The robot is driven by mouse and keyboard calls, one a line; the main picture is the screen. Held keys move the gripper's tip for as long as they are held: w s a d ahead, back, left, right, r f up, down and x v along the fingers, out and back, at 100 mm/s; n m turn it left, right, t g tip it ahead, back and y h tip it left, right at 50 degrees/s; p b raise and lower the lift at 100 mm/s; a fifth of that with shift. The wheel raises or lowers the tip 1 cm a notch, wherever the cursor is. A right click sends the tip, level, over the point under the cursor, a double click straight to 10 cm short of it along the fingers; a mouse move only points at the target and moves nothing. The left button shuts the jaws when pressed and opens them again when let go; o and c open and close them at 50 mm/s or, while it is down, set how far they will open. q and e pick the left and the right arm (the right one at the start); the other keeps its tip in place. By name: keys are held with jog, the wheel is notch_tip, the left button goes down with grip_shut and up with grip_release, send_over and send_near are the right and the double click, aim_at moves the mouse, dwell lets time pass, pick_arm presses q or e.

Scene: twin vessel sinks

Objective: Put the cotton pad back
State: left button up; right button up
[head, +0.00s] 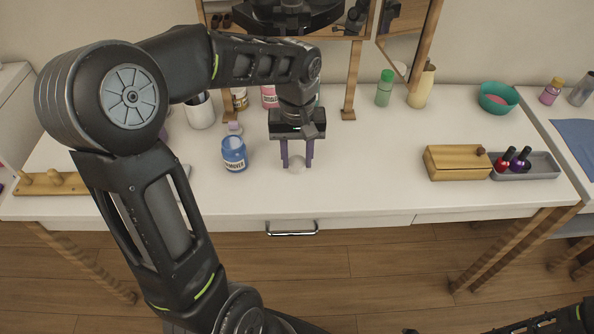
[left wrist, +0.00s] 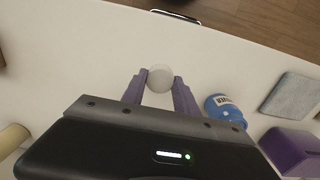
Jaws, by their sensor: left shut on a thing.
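The cotton pad (head: 297,169) is a small white round disc at the front middle of the white vanity table. My left gripper (head: 297,163) reaches down over the table, its two purple fingers shut on the pad. In the left wrist view the pad (left wrist: 160,78) sits between the fingertips of the left gripper (left wrist: 159,82). The pad is at or just above the tabletop; I cannot tell whether it touches. A dark part of my right arm shows at the bottom right of the head view, but its gripper does not show.
A blue remover jar (head: 234,154) stands just left of the gripper. A wooden box (head: 457,162) and a grey tray (head: 541,166) of nail polish bottles lie to the right. A teal bowl (head: 498,98) stands at the back right. The tabletop between gripper and wooden box is clear.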

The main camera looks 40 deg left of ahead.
aim_at(297, 181)
pick_arm(q)
jog(key=shift+f, duration=2.5)
jog(key=o, duration=1.2)
notch_tip(297, 181, up, 12)
jog(key=shift+r, duration=0.1)
